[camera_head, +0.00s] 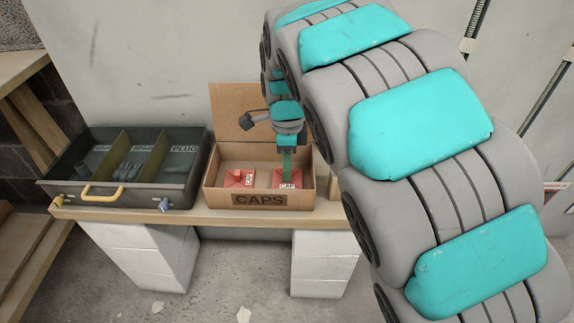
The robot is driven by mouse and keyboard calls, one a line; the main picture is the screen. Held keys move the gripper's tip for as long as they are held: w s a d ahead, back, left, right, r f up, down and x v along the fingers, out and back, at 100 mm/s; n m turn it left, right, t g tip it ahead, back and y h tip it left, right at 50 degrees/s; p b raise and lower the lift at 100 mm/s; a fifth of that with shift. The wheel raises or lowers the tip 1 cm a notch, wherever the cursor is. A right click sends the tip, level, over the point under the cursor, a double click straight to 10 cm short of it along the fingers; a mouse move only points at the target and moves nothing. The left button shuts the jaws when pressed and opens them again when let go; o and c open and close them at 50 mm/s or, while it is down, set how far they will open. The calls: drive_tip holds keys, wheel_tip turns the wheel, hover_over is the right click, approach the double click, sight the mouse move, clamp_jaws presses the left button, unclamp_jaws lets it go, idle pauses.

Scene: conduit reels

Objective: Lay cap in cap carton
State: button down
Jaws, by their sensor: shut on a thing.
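An open cardboard cap carton (258,200), marked CAPS, stands on the wooden bench with its back flap raised. One red cap (239,177) with a white CAP label lies in its left half. A second red cap (287,181), also labelled CAP, is at the right inside the carton. My gripper (287,172) points down into the carton and is shut on this right cap. The gripper partly covers the cap's top, and I cannot tell whether the cap touches the carton floor.
A dark open case (196,172) with dividers, several fittings and a yellow handle stands left of the carton. The wooden bench (222,215) rests on white block stacks. My arm covers the right side of the view.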

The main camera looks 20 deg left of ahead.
drive_tip(key=shift+f, duration=0.4)
idle(0.5)
drive_tip(key=c, duration=0.8)
unclamp_jaws()
drive_tip(key=shift+o, duration=0.2)
drive_tip(key=shift+r+p, duration=1.7)
drive_tip(key=shift+r, duration=3.3)
